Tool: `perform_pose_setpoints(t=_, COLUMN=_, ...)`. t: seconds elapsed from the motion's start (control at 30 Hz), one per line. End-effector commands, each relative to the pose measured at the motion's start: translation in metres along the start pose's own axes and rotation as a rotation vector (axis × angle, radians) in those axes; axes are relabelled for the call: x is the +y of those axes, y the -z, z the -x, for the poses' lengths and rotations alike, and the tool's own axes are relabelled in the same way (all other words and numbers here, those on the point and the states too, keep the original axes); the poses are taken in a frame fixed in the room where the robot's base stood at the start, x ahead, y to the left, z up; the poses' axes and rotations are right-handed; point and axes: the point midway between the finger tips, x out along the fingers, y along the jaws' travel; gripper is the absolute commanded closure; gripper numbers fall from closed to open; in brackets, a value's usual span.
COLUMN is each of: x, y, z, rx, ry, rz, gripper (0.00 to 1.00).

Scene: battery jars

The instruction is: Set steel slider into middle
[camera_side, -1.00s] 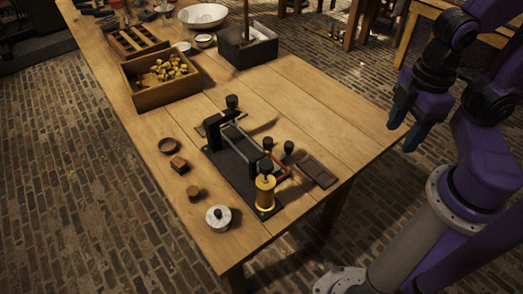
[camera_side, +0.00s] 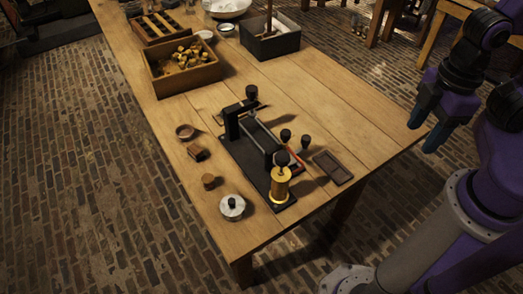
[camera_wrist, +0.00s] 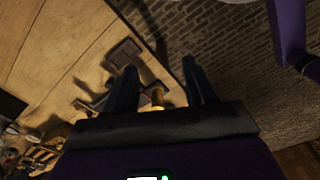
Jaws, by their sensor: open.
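A dark apparatus with a black base (camera_side: 238,153) stands near the table's front end. A pale, steel-looking bar (camera_side: 262,136) spans between its black uprights; I cannot tell whether this is the steel slider. A brass cylinder with a black knob (camera_side: 281,185) stands at its near end. Black knobs (camera_side: 285,135) rise beside a red part (camera_side: 295,160). My gripper (camera_side: 430,124) is open and empty, off the table's right edge and well apart from the apparatus. In the wrist view, the gripper's blue fingers (camera_wrist: 160,72) are spread, and the brass cylinder (camera_wrist: 157,97) shows beyond them.
A dark flat tray (camera_side: 332,168) lies right of the apparatus. A wooden box of brass pieces (camera_side: 184,72) and a dark bin (camera_side: 270,42) stand behind. The right planks are clear.

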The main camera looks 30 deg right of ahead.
Motion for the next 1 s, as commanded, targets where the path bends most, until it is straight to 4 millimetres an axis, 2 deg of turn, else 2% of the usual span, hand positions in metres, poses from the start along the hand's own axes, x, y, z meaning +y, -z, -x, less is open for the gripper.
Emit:
perform_pose_setpoints(t=0.3, x=0.000, y=0.001, z=0.000, rx=0.000, ry=0.000, rz=-0.004, gripper=0.45)
perform_pose_setpoints(t=0.47, x=0.011, y=0.019, z=0.001, rx=-0.005, ry=-0.002, rz=-0.110, gripper=0.45)
perform_pose_setpoints(t=0.57, x=0.030, y=0.044, z=0.000, rx=-0.009, ry=-0.004, rz=-0.265, gripper=0.45)
perform_pose_setpoints(t=0.8, x=0.098, y=0.109, z=-0.012, rx=-0.021, ry=-0.012, rz=-0.729, gripper=0.45)
perform_pose_setpoints(t=1.0, x=0.160, y=0.143, z=-0.030, rx=-0.025, ry=-0.017, rz=-1.073, gripper=0.45)
